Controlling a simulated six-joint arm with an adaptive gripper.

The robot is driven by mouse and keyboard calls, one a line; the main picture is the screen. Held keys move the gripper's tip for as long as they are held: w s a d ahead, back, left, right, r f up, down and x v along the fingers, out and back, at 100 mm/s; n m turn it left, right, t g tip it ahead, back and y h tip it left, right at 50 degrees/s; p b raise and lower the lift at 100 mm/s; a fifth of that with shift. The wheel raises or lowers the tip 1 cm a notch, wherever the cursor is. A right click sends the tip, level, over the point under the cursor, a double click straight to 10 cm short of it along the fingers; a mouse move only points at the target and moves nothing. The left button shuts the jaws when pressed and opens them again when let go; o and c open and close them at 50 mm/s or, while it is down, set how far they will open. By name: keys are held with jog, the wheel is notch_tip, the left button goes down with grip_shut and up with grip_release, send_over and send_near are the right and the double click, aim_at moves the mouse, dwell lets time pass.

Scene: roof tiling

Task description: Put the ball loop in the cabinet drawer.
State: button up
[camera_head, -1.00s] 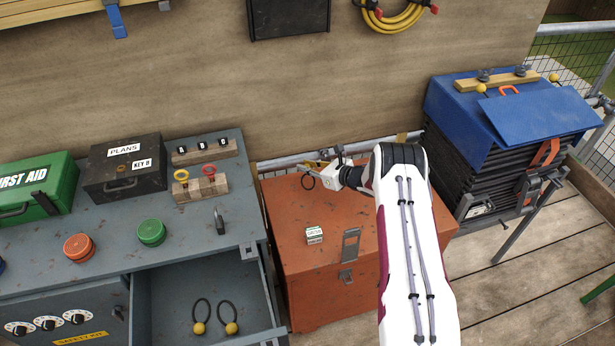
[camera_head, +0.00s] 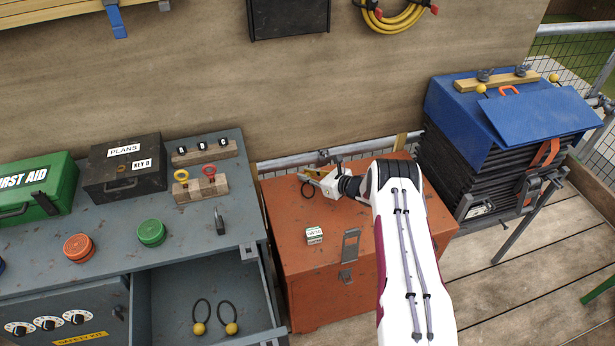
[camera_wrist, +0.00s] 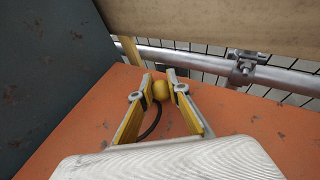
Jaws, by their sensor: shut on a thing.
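My gripper (camera_head: 312,178) is over the back left of the orange chest in the head view. In the wrist view my gripper (camera_wrist: 161,88) is shut on the yellow ball of a ball loop (camera_wrist: 162,91), and its black cord hangs below the fingers. The held loop's dark cord (camera_head: 307,190) also shows in the head view. The cabinet drawer (camera_head: 170,318) is pulled open at the lower left of my gripper. Two other ball loops (camera_head: 201,327) (camera_head: 229,327) with yellow balls lie inside it.
The orange chest (camera_head: 310,285) stands right of the grey cabinet (camera_head: 110,235). On the cabinet top are a padlock (camera_head: 219,222), a green tin (camera_head: 151,233), an orange tin (camera_head: 79,247), a key block (camera_head: 200,188) and a black box (camera_head: 123,170). A railing (camera_wrist: 215,66) runs behind.

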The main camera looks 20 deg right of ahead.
jog(key=shift+f, duration=0.35)
jog(key=shift+f, duration=0.2)
jog(key=o, duration=0.8)
jog(key=shift+s+d, duration=0.15)
jog(key=shift+v, duration=3.75)
jog(key=shift+d, duration=0.15)
jog(key=shift+w+r, duration=0.1)
jog(key=shift+w, duration=0.1)
